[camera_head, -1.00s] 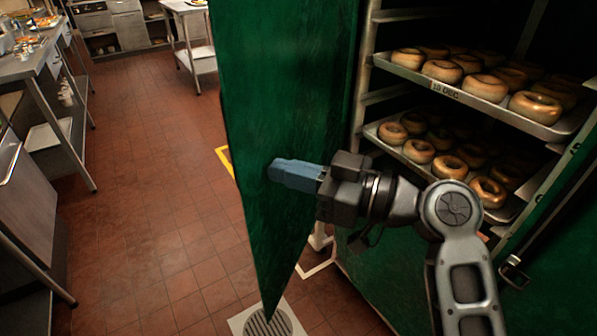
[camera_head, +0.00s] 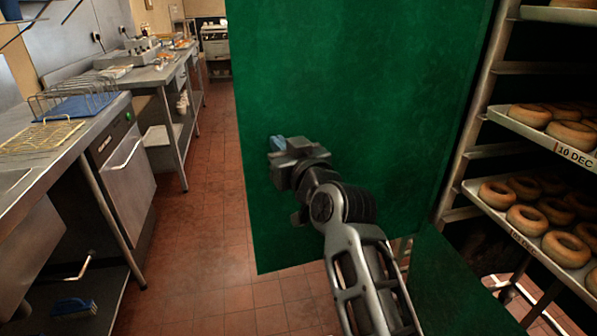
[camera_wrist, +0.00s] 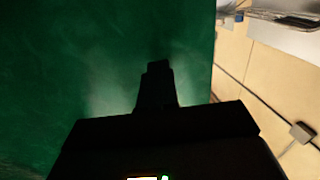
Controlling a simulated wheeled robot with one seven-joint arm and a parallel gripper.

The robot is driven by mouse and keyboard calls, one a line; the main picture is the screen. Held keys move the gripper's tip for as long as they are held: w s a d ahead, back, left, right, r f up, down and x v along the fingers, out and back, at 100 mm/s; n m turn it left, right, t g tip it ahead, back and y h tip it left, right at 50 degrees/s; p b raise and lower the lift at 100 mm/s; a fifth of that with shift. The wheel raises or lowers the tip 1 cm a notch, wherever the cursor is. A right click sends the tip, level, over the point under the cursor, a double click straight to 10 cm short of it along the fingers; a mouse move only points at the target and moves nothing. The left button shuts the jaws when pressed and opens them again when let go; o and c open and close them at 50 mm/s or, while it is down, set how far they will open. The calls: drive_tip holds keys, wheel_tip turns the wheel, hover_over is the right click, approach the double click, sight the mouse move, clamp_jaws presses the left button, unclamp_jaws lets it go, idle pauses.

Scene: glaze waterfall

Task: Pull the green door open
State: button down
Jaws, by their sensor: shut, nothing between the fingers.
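The green door (camera_head: 350,90) stands wide open in the head view, swung out to the left of the rack cabinet. My gripper (camera_head: 278,143) is in front of the door's inner face, near its left free edge. Its blue fingertips are shut with nothing between them. Whether they touch the door I cannot tell. In the wrist view the green door (camera_wrist: 60,70) fills the left side, and my gripper (camera_wrist: 158,68) shows as a dark shape against it. The door's handle is not in view.
Trays (camera_head: 510,122) of doughnuts sit in the open cabinet at the right. A steel counter (camera_head: 60,135) with an under-counter unit (camera_head: 125,175) lines the left side, with another worktable (camera_head: 165,72) behind. The tiled floor (camera_head: 205,200) between counter and door is clear.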

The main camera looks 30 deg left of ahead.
drive_tip(key=shift+w+b+x, duration=0.25)
drive_tip(key=shift+b+x, duration=1)
drive_tip(key=shift+x, duration=1.2)
drive_tip(key=shift+d, duration=0.3)
